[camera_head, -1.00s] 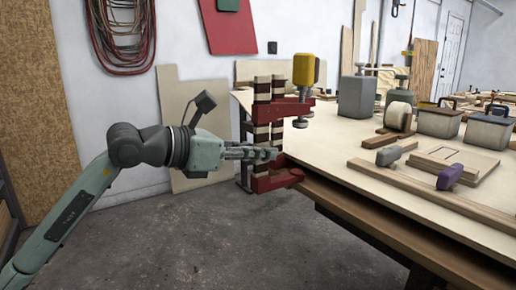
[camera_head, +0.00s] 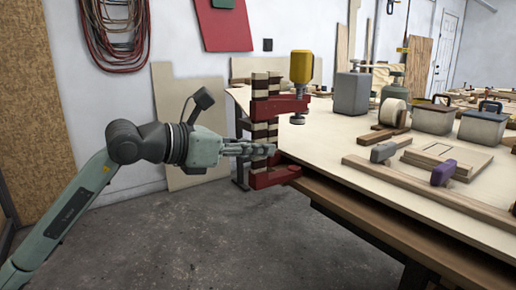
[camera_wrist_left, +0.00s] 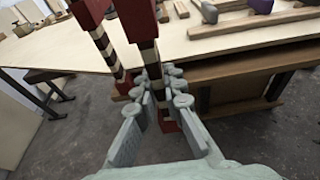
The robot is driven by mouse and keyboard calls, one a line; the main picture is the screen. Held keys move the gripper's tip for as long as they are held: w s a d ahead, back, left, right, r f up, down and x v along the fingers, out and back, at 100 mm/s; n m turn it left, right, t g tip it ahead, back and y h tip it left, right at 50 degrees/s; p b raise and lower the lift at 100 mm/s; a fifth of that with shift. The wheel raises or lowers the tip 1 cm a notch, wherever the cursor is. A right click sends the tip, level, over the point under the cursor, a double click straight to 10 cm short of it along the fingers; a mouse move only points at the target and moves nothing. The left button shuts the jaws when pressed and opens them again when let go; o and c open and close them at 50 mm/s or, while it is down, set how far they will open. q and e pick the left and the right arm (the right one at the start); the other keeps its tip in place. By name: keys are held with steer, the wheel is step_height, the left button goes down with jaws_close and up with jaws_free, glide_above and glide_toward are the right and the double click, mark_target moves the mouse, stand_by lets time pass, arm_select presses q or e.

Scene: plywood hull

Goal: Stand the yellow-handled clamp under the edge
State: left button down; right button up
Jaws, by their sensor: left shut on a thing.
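The yellow-handled clamp (camera_head: 301,67) stands upright at the table's near-left corner. It has red jaws and two striped bars. Its upper red jaw (camera_head: 281,107) is above tabletop level, with the screw and pad over the top. Its lower red jaw (camera_head: 274,178) is at or below the edge; I cannot tell whether it reaches under. My left gripper (camera_head: 262,150) is shut on a striped bar between the jaws. In the left wrist view, the fingers (camera_wrist_left: 161,88) close around that bar (camera_wrist_left: 150,58). My right gripper is not in view.
The workbench top (camera_head: 330,140) is bare near the clamp. Farther right are a grey canister (camera_head: 351,94), a tape roll (camera_head: 394,113), grey boxes (camera_head: 433,119) and a wooden strip (camera_head: 430,193) with smaller clamps (camera_head: 444,172). The floor below the edge is clear.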

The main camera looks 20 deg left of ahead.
arm_select(q)
steer(key=shift+r+b, duration=0.15)
steer(key=shift+b, duration=0.15)
stand_by(0.4)
steer(key=shift+r+p+x, duration=0.25)
steer(key=shift+p+x, duration=0.1)
steer(key=shift+x, duration=0.7)
steer(key=shift+r+p+x, duration=0.25)
steer(key=shift+p+x, duration=0.1)
steer(key=shift+x, duration=0.7)
steer(key=shift+w+d, duration=0.15)
steer(key=shift+w, duration=0.05)
steer(key=shift+w+d, duration=0.1)
steer(key=shift+r+p+x, duration=0.2)
steer(key=shift+x, duration=0.55)
steer(key=shift+r+p+x, duration=0.15)
steer(key=shift+x, duration=0.55)
steer(key=shift+r+p+x, duration=0.2)
steer(key=shift+x, duration=0.55)
steer(key=shift+w+f, duration=0.1)
